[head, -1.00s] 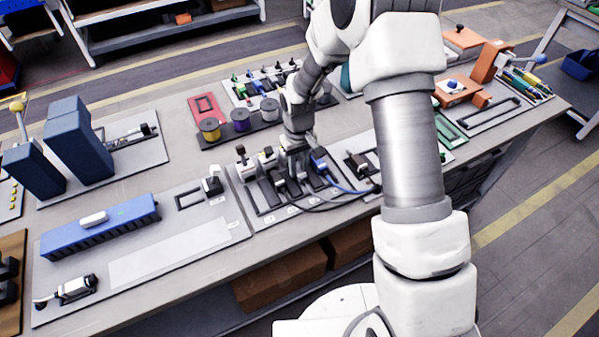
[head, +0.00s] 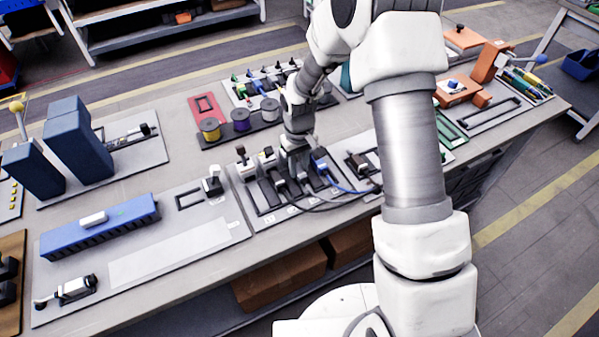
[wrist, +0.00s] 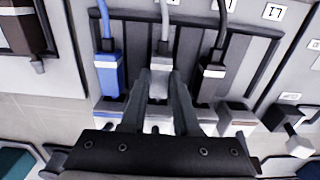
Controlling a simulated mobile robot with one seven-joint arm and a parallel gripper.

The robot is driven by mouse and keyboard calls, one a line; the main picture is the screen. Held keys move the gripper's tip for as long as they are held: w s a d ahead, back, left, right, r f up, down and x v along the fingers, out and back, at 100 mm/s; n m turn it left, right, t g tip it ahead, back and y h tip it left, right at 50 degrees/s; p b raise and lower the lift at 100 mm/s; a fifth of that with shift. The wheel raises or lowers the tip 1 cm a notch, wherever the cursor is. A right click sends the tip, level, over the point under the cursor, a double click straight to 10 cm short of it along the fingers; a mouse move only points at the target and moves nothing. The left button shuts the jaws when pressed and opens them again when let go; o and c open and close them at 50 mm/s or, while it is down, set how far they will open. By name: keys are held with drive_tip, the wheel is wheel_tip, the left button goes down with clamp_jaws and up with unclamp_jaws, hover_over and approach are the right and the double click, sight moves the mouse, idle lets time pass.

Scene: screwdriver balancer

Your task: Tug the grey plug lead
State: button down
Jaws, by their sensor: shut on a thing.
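The grey plug (wrist: 160,82) sits in the middle of a row in the wrist view, with its grey lead (wrist: 164,22) running up from it. My gripper (wrist: 160,74) is shut on the grey plug, one finger on each side. The blue plug (wrist: 108,76) stands to its left and the black plug (wrist: 210,80) to its right, both clear of the fingers. In the head view my gripper (head: 296,166) is low over the plug panel, and it hides most of the grey plug. The blue plug (head: 320,161) shows beside it.
Leads (head: 345,203) curve across the panel's front right. A rack of spools (head: 241,120) stands behind my gripper. A blue block (head: 100,226) lies on the left board. A bare pale strip (head: 165,256) lies in front of that block.

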sight(299, 169)
idle(0.9)
drive_tip(key=c, duration=0.6)
unclamp_jaws()
drive_tip(key=shift+c, duration=0.2)
drive_tip(key=shift+r+p, duration=2.1)
drive_tip(key=shift+r, duration=1.4)
